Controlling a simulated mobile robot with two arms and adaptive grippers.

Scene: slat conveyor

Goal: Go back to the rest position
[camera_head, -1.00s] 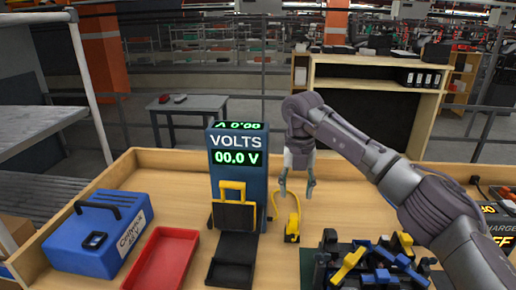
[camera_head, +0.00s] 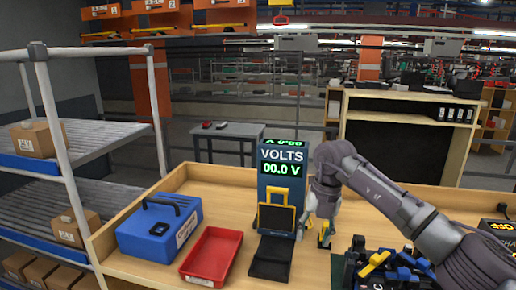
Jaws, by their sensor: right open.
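My right arm reaches in from the right, and my right gripper (camera_head: 323,231) hangs open, pointing down, over the table just right of the blue volt meter (camera_head: 270,165). The meter's display reads 00.0 V. My left gripper is not in view.
A red tray (camera_head: 212,255) and a blue case (camera_head: 158,224) stand left of the meter. A pile of blue, black and yellow pieces (camera_head: 385,268) lies at the front right. A shelf rack with cartons (camera_head: 36,138) stands at far left.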

